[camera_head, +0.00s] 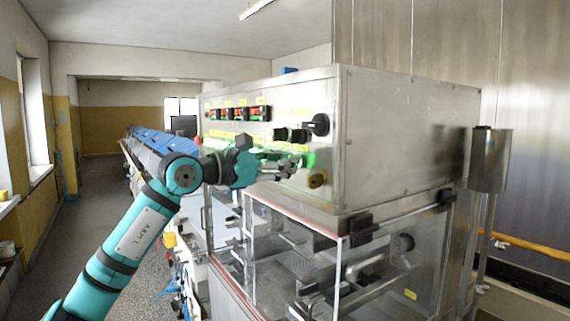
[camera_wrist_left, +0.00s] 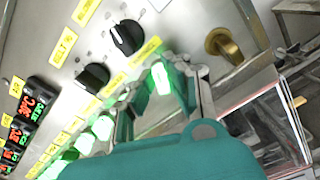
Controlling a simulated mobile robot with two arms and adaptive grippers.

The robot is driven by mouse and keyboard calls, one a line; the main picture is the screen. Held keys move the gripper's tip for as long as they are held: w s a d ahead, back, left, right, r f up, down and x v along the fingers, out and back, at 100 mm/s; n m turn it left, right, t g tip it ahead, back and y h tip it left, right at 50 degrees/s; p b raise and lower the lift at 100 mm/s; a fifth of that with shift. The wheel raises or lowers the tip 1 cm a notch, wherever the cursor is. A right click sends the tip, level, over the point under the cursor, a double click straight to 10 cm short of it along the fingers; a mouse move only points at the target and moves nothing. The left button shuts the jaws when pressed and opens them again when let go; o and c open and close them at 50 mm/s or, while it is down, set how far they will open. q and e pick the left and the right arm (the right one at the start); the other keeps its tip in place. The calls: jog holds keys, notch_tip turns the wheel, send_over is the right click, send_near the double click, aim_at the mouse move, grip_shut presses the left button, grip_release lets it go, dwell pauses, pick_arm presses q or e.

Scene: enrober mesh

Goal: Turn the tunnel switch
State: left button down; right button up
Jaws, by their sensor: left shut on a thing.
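My left gripper (camera_head: 288,167) reaches from the left to the front panel of the steel machine. Its fingers (camera_wrist_left: 160,98) are closed around a green-lit rotary switch (camera_wrist_left: 161,78), which glows just beyond the fingertips in the head view (camera_head: 311,160). The switch is the last of a row of green-lit switches (camera_wrist_left: 103,127) under yellow labels. The fingers partly hide the held switch. My right gripper is not in view.
Black knobs (camera_wrist_left: 127,37) and red-green displays (camera_head: 238,113) sit above the switch row. A brass knob (camera_head: 317,180) sticks out close to the right of my fingers. A clear guard (camera_head: 290,250) lies below the panel. An aisle floor (camera_head: 95,215) is free at left.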

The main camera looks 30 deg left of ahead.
pick_arm(q)
jog(key=shift+m, duration=0.4)
jog(key=c, duration=1.4)
grip_release()
jog(key=shift+o, duration=0.2)
jog(key=shift+s+a, duration=0.1)
jog(key=v, duration=1.1)
jog(key=shift+s+a, duration=0.15)
jog(key=shift+s, duration=0.2)
jog(key=shift+f, duration=0.1)
